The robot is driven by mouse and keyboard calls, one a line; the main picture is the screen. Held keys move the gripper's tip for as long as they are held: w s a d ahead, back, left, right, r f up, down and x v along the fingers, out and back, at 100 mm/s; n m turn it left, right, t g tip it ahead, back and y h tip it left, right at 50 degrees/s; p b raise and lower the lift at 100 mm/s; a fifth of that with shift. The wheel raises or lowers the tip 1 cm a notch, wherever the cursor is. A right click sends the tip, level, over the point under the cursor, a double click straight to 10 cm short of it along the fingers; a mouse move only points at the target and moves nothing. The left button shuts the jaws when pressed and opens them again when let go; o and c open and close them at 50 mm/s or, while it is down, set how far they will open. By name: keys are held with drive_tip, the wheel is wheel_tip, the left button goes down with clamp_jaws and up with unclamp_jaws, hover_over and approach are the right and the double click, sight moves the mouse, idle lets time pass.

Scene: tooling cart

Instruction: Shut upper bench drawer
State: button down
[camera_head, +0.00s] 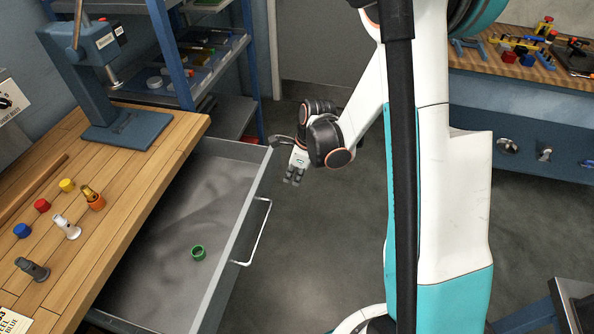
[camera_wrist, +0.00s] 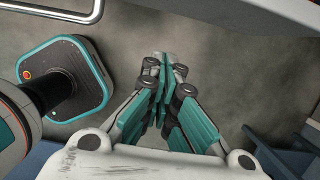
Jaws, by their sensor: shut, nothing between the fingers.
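The upper bench drawer (camera_head: 246,215) is pulled out from under the wooden bench on the left in the head view. Its grey inside shows, with a green ring (camera_head: 198,253) lying in it. A pale bar handle (camera_head: 262,232) is on its front; a bar like it crosses the top left of the wrist view (camera_wrist: 60,12). My gripper (camera_head: 292,180) is beyond the drawer's far front corner, on the outer side, pointing down. In the wrist view the fingers (camera_wrist: 162,62) are together with nothing between them. The gripper looks apart from the drawer front.
The bench top (camera_head: 120,235) carries a blue press (camera_head: 125,128), coloured caps and small fittings. A blue shelf rack (camera_head: 205,60) stands behind the drawer. Another bench (camera_head: 520,70) is at the right. Grey floor lies open in front of the drawer.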

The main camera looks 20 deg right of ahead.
drive_tip(key=shift+w+a+f+b, duration=0.5)
drive_tip(key=shift+w+a, duration=0.2)
drive_tip(key=shift+a, duration=0.25)
drive_tip(key=shift+w+a+f+b, duration=0.35)
drive_tip(key=shift+w+a+f, duration=0.25)
drive_tip(key=shift+a, duration=0.3)
drive_tip(key=shift+w, duration=0.1)
